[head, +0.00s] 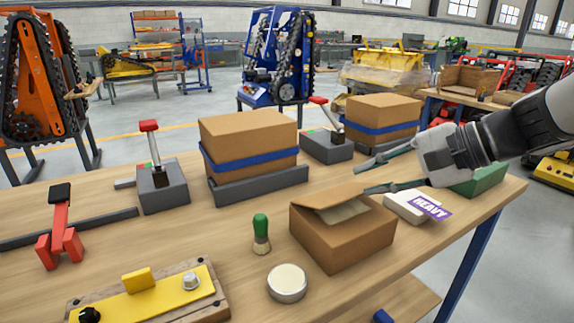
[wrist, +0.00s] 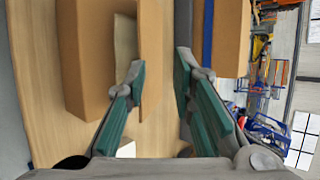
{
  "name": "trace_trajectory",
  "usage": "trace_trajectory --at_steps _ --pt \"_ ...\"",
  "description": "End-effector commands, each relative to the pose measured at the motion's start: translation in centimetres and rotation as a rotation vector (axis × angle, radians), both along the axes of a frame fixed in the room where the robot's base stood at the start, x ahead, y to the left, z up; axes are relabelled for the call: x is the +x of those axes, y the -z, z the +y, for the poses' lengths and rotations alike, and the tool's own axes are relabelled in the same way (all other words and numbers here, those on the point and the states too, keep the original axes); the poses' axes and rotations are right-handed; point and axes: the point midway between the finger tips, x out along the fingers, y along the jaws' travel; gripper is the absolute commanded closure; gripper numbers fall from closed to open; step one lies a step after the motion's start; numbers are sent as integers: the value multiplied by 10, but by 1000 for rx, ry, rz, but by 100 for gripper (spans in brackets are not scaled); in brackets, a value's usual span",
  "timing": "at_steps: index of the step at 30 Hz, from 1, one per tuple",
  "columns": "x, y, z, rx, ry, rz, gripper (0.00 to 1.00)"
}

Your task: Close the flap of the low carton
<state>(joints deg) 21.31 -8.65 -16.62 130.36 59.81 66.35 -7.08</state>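The low carton (head: 345,240) is a brown box near the front right of the bench. Its flap (head: 327,196) is partly open, tilted up over the opening, and pale contents show beneath it. My gripper (head: 362,180) is open above the carton's back right side, reaching in from the right. In the wrist view the carton (wrist: 85,60) lies at left and its flap (wrist: 151,50) shows as a brown strip between the open fingertips (wrist: 160,72). The left finger overlaps the flap's edge in that view; I cannot tell whether they touch.
A blue-banded box (head: 248,140) stands behind the carton, another (head: 383,112) further back. A white item with a HEAVY label (head: 428,206) and a green block (head: 478,180) lie right. A green-handled brush (head: 261,232) and round tin (head: 287,283) stand left.

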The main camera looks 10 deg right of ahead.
Motion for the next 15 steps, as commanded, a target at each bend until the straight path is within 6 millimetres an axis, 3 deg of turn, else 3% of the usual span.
trace_trajectory --at_steps 15 --pt "-21 -17 -20 -1 1 0 77"
